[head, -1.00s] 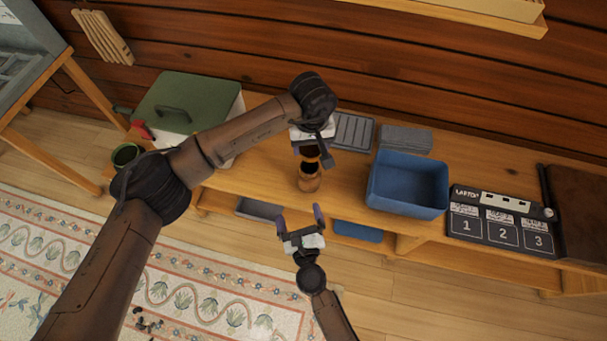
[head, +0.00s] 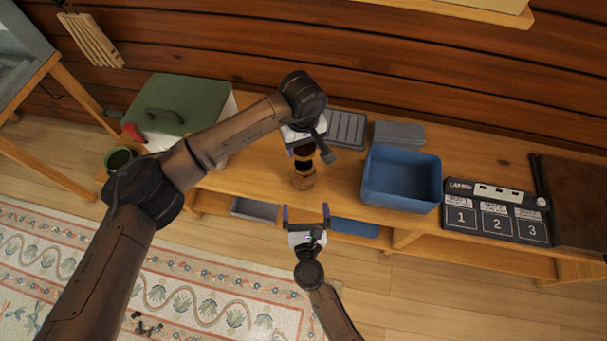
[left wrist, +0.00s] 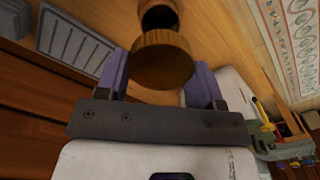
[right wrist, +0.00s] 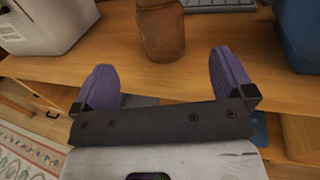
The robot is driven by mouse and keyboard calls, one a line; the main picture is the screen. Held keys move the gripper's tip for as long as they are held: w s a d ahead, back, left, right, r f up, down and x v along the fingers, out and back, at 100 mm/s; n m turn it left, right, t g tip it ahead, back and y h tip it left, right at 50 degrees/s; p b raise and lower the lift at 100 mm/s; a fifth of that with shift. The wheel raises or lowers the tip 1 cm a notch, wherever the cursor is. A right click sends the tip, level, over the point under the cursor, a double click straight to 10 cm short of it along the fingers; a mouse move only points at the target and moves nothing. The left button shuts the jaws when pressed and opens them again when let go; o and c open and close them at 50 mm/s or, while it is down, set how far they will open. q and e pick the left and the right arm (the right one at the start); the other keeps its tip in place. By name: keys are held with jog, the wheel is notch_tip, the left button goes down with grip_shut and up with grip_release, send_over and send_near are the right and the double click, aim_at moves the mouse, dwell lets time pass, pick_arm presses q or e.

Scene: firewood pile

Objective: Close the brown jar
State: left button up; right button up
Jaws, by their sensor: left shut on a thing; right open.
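The brown jar (head: 303,181) stands upright on the wooden bench near its front edge, its dark mouth open. It also shows in the right wrist view (right wrist: 161,32) and partly in the left wrist view (left wrist: 172,8). My left gripper (head: 303,146) is above the jar and shut on a round brown lid (left wrist: 161,60). The lid is held close over the jar's mouth; in the left wrist view the mouth shows beyond it, so they look apart. My right gripper (head: 306,213) is open and empty, in front of the bench, its fingers pointing at the jar without touching it.
A blue bin (head: 402,180) stands right of the jar, with a grey tray (head: 346,128) and grey slabs (head: 398,134) behind. A green-lidded white box (head: 176,104) is at left. A numbered board (head: 497,213) lies at right. The bench between jar and bin is clear.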

aim_at(304, 183)
jog(key=w, duration=1.1)
jog(key=shift+w+a, duration=0.2)
jog(key=shift+a, duration=0.05)
jog(key=c, duration=1.3)
pick_arm(q)
jog(key=shift+f, duration=2.5)
pick_arm(e)
jog(key=shift+c, duration=0.2)
